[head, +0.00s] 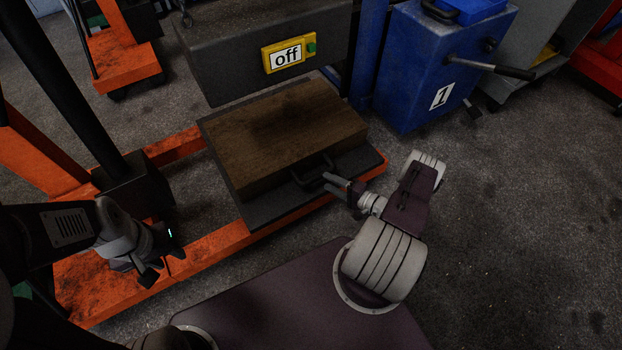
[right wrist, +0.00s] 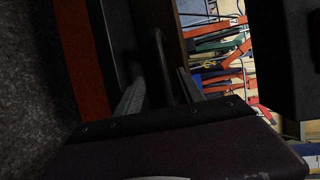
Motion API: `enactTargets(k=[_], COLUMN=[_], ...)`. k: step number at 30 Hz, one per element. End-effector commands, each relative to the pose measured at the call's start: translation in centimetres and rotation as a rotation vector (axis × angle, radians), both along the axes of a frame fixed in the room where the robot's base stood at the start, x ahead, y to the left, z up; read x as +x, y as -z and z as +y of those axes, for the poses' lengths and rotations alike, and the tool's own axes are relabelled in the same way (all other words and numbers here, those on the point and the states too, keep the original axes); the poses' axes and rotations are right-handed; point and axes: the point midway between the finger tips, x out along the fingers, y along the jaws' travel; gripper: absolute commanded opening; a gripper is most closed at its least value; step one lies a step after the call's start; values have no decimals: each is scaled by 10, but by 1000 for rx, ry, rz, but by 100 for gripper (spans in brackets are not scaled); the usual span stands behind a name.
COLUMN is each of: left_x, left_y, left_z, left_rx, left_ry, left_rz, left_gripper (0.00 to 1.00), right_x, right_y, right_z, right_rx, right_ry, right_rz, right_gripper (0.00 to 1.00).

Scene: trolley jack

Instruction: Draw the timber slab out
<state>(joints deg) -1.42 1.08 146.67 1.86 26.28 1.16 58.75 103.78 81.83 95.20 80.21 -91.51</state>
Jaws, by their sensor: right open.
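The timber slab (head: 285,135) is a thick brown wooden block lying flat on a dark plate (head: 285,206). A black bar handle (head: 312,172) is on its near face; it also shows in the right wrist view (right wrist: 160,62). My right gripper (head: 328,184) is open at the handle. In the right wrist view, its two fingers (right wrist: 158,95) stand apart with the handle between their tips; I cannot tell whether they touch it. My left gripper (head: 164,268) hangs at the left, above the orange frame and away from the slab; its fingers are too dark to read.
The plate sits by an orange frame (head: 217,243). A grey housing (head: 228,72) with a yellow "off" switch plate (head: 289,53) overhangs the slab's far side. A blue cabinet (head: 425,75) marked 1, with a lever, stands at the back right. The floor at the right is clear.

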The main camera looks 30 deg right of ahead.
Motion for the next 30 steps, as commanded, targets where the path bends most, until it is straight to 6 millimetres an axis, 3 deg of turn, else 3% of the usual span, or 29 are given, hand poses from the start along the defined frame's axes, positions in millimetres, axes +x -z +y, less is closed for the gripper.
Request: enactTargets(k=[12,23,24,28,29,30], left_x=[0,0,0,0,0,0], left_y=[39,42,42,42,42,42], left_z=[0,0,0,0,0,0], left_rx=[0,0,0,0,0,0], left_ry=[0,0,0,0,0,0], left_rz=[0,0,1,1,1,1], left_gripper=[36,36,36,36,36,36], right_x=[66,77,77,77,77,77], right_y=[17,15,15,15,15,15], right_z=[36,41,41,41,41,41], right_rx=[1,1,1,1,1,1], right_ry=[-8,-5,-5,-5,-5,-5], right_rz=[2,4,4,4,4,4], right_gripper=[45,45,42,6,0,0])
